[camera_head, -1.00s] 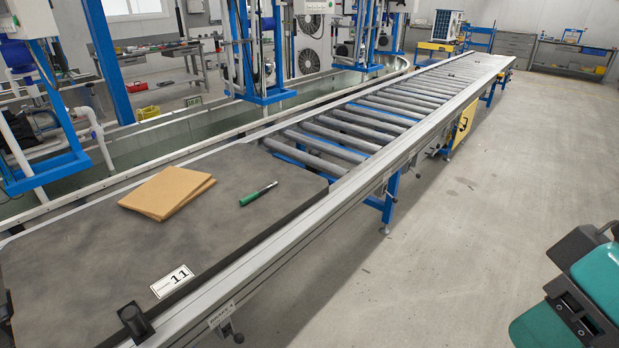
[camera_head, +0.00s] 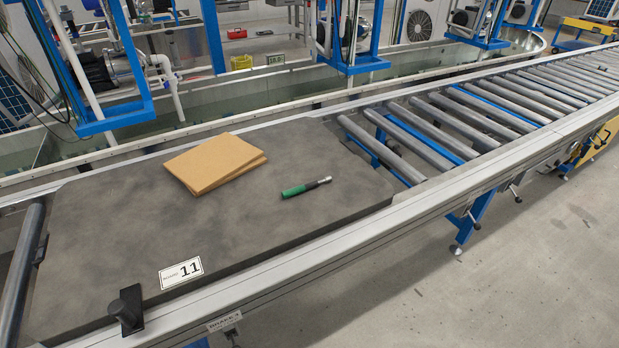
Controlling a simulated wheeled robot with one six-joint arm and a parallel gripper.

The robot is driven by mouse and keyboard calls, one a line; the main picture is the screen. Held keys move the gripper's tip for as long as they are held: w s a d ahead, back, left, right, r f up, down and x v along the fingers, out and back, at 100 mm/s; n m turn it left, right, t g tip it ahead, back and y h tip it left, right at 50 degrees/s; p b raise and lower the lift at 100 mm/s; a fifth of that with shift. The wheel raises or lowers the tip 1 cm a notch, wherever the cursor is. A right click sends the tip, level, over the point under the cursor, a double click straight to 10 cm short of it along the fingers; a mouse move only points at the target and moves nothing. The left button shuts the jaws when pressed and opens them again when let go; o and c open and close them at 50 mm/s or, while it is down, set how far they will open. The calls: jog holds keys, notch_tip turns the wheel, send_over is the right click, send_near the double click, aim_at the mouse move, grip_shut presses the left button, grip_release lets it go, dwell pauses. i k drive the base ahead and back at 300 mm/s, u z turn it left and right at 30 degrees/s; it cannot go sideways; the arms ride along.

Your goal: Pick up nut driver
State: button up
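The nut driver (camera_head: 306,187) has a green handle and a short dark and silver shaft. It lies flat on the dark grey board (camera_head: 230,232) on the conveyor, with its handle to the left and its tip pointing right. It is fully visible and nothing touches it. My gripper is not in view.
Tan sheets (camera_head: 214,163) lie stacked on the board, left of the driver. A metal rail (camera_head: 300,265) runs along the front. Rollers (camera_head: 440,130) continue right. The floor at lower right is clear.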

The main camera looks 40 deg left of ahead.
aim_at(298, 190)
jog(key=u, duration=0.3)
jog(key=i, duration=0.6)
jog(key=u, duration=1.2)
jog(key=i, duration=0.65)
jog(key=u, duration=0.65)
